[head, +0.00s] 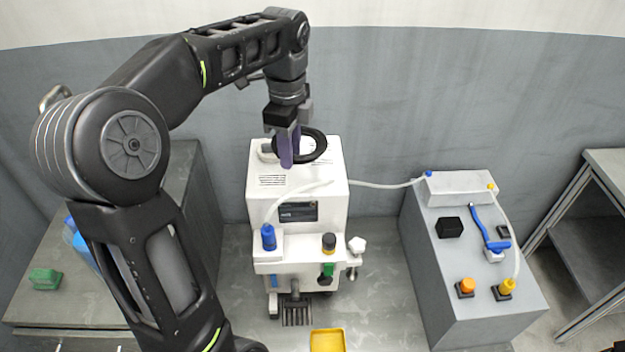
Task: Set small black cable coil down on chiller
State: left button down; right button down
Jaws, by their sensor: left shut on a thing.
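The small black cable coil (318,157) is a black ring over the top of the chiller, near its back. The chiller (264,217) is a white box-shaped unit in the middle of the head view, with a dark display on its front. My left gripper (288,155) points down and is shut on the left side of the coil. Its fingers hide part of the ring. I cannot tell whether the coil touches the chiller's top or is just above it. My right gripper is not in view.
A white hose (385,185) runs from the chiller to a grey cabinet (462,285) on the right that holds several parts. A yellow tray (327,341) is at the bottom centre. A green block (45,279) lies on the left table. A grey wall stands behind the chiller.

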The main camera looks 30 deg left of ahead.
pick_arm(q)
jog(key=shift+d+f, duration=0.1)
jog(key=shift+f, duration=3)
jog(key=shift+f, duration=1.9)
jog(key=shift+f, duration=0.1)
jog(key=c, duration=1.1)
grip_release()
jog(key=shift+c, duration=0.2)
